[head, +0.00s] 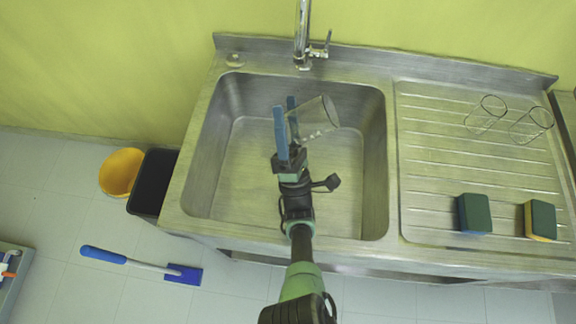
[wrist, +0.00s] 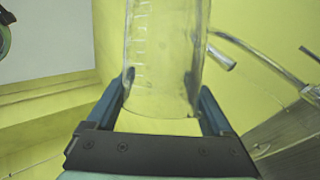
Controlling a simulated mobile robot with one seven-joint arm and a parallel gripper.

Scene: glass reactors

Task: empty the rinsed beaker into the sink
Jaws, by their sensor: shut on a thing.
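A clear glass beaker (head: 316,118) is held over the sink basin (head: 240,190), tilted well over onto its side in the head view. My gripper (head: 285,122) has its blue fingers shut on the beaker. In the wrist view the beaker (wrist: 163,60) fills the space between the fingers of my gripper (wrist: 165,95), and graduation marks show on its wall. I see no clear liquid in the glass. The sink's tap (head: 302,45) stands at the back rim.
Two more glass beakers (head: 487,114) (head: 532,125) lie or stand on the ribbed drainboard (head: 430,140) at right. Two sponges (head: 474,213) (head: 540,220) sit near its front.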

